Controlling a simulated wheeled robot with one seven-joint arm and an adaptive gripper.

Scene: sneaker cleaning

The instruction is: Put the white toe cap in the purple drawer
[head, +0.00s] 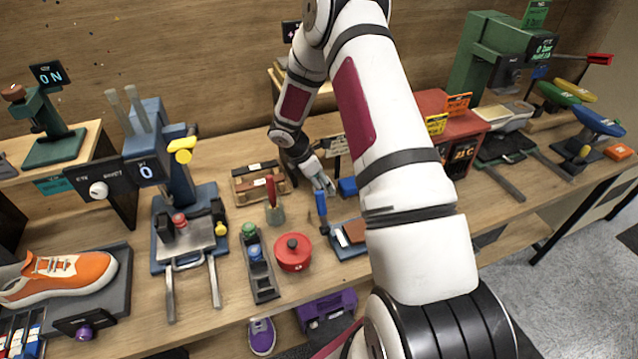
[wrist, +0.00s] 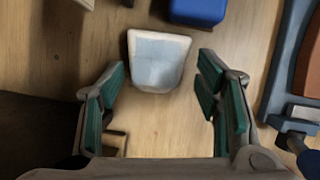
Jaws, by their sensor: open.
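The white toe cap (wrist: 157,62) lies on the wooden bench in the wrist view, with a pale bluish-white face and a rounded lower edge. My gripper (wrist: 164,82) is open, its green-padded fingers left and right of the cap's near end. It looks empty; I cannot tell how high it is above the bench. In the head view my gripper (head: 326,188) is near the bench middle, and I cannot make out the cap there. A purple drawer unit (head: 325,309) is below the bench's front edge; whether a drawer is open is unclear.
A blue block (wrist: 198,10) lies close beyond the cap. A blue tray (wrist: 284,75) with a brown piece is to the right. In the head view, a red pot (head: 292,252) and a cup with a red-handled tool (head: 275,213) stand left of the tray.

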